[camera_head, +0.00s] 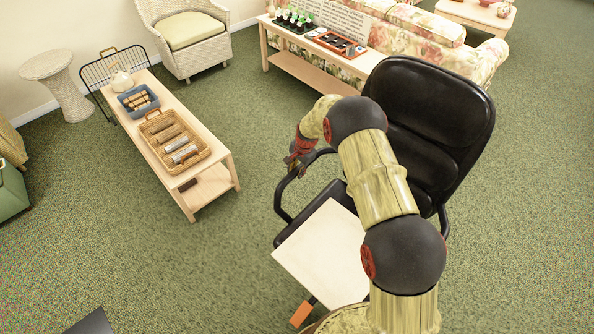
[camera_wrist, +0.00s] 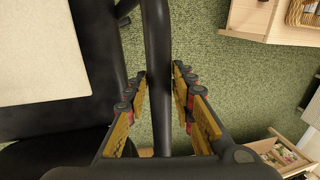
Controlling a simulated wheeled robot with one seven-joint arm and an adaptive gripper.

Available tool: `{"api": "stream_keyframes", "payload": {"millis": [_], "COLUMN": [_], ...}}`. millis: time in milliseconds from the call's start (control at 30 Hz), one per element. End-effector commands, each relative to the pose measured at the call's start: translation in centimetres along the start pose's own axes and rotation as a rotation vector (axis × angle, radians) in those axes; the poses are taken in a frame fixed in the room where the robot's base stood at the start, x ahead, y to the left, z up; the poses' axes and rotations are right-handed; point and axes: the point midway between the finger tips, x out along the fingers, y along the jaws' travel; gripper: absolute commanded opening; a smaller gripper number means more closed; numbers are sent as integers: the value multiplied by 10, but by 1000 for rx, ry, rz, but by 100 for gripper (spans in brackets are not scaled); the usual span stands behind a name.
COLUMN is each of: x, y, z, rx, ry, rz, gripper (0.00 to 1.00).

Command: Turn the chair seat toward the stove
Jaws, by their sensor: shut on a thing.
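The black chair (camera_head: 428,110) stands right of centre with its tall backrest at the upper right. My arm covers part of its backrest and seat (camera_head: 300,225). My gripper (camera_head: 298,160) is at the chair's left armrest (camera_head: 281,196). In the wrist view, the fingers of my gripper (camera_wrist: 160,85) lie on both sides of the black armrest bar (camera_wrist: 156,35) and are shut on it. A pale square panel (camera_head: 322,252) overlaps the seat; I cannot tell whether it rests there. I cannot make out a stove for certain.
A low wooden table (camera_head: 215,160) with a wicker tray (camera_head: 207,150) and a blue bin (camera_head: 154,105) stands at left. A wicker armchair (camera_head: 200,55), a long bench (camera_head: 300,65) and a floral sofa (camera_head: 430,50) are behind. Green carpet is clear left and right of the chair.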

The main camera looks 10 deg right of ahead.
Motion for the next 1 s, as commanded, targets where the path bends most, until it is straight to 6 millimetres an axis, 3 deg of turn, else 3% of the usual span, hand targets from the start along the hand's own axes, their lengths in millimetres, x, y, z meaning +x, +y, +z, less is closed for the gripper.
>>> {"api": "stream_keyframes", "payload": {"millis": [100,133,433,767,1000], "x": [0,0,0,-2,-35], "y": [0,0,0,0,-1], "z": [0,0,0,0,-1], "rx": [0,0,0,0,0], "ry": [0,0,0,0,2], "rz": [-1,-1,0,-1,-3], "gripper": [0,26,43,43,43]}}
